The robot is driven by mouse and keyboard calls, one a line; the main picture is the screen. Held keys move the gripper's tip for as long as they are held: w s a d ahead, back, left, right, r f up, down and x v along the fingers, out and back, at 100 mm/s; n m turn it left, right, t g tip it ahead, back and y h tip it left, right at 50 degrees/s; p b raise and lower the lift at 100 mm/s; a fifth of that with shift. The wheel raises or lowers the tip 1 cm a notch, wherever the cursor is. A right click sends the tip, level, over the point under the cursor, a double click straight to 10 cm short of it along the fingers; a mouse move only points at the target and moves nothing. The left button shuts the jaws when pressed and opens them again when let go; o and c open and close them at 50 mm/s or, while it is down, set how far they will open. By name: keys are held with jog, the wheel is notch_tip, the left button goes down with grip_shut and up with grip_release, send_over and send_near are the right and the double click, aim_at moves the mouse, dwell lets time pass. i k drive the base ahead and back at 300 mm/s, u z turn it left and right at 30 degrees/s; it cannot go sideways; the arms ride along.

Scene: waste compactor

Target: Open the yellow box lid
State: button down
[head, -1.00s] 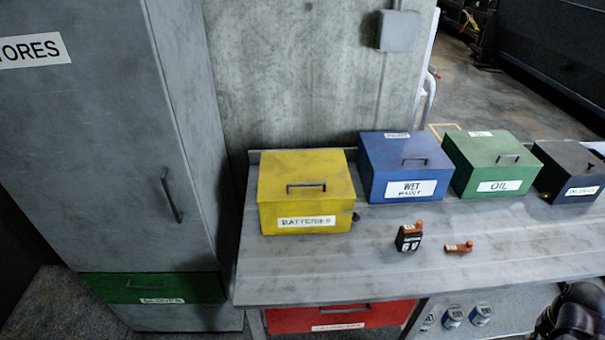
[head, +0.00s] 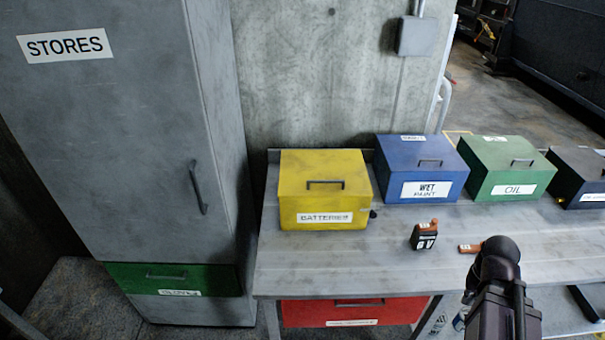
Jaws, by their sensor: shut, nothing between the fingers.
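The yellow box (head: 323,190), labelled BATTERIES, stands on the left end of the grey workbench. Its lid (head: 352,172) is closed, with a dark bar handle (head: 325,183) on its sloping top. A small dark knob shows low at the box's right side. A dark part of my arm stands over the bench's front edge at the lower right, well to the right of the yellow box. No gripper fingers can be made out.
The workbench (head: 330,264) also holds a blue WET PAINT box (head: 390,185), a green OIL box (head: 480,187) and a dark box (head: 565,180). A black-and-orange battery (head: 424,238) and a small orange item (head: 470,248) lie in front. A grey STORES cabinet (head: 130,150) stands left.

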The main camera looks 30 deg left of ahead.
aim_at(304, 173)
jog(key=u, duration=1)
jog(key=k, duration=0.95)
jog(key=z, duration=0.05)
jog(key=i, duration=0.65)
jog(key=u, duration=0.05)
